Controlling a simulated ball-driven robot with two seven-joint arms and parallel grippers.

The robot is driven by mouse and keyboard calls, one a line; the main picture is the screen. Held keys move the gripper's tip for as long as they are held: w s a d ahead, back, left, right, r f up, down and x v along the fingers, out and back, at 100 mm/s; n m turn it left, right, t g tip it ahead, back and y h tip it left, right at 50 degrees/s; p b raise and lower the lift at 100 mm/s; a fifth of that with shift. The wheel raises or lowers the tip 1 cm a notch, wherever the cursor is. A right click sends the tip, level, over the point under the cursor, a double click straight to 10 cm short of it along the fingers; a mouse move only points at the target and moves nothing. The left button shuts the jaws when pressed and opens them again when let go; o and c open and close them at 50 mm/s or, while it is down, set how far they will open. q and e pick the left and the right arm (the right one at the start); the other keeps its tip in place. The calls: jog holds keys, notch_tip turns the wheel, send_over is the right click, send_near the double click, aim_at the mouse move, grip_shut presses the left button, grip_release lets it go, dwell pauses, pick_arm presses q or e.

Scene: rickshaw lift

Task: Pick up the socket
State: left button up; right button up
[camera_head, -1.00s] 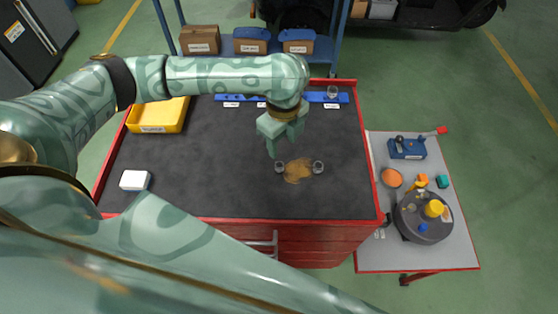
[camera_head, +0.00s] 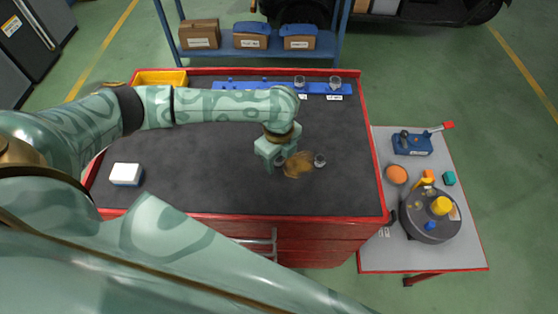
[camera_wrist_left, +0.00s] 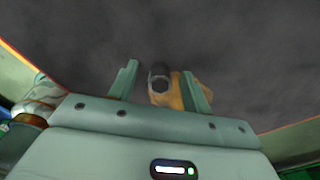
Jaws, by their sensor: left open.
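A small grey socket (camera_head: 281,161) stands on the dark top of the red tool cabinet, at the left edge of a brown stain (camera_head: 298,165). A second grey socket (camera_head: 320,161) stands at the right edge of the stain. My left gripper (camera_head: 274,160) points down at the first socket and partly covers it. In the left wrist view the fingers are open, and the socket (camera_wrist_left: 160,79) shows between them, not clasped. I cannot tell how far the fingertips are above the top. My right gripper is not in view.
A blue rail (camera_head: 318,88) at the back holds sockets (camera_head: 300,82) (camera_head: 335,83). A yellow bin (camera_head: 160,77) is at the back left, and a white-and-blue block (camera_head: 126,174) at the front left. A side cart (camera_head: 385,257) with parts stands at the right.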

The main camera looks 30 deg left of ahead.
pick_arm(q)
grip_shut()
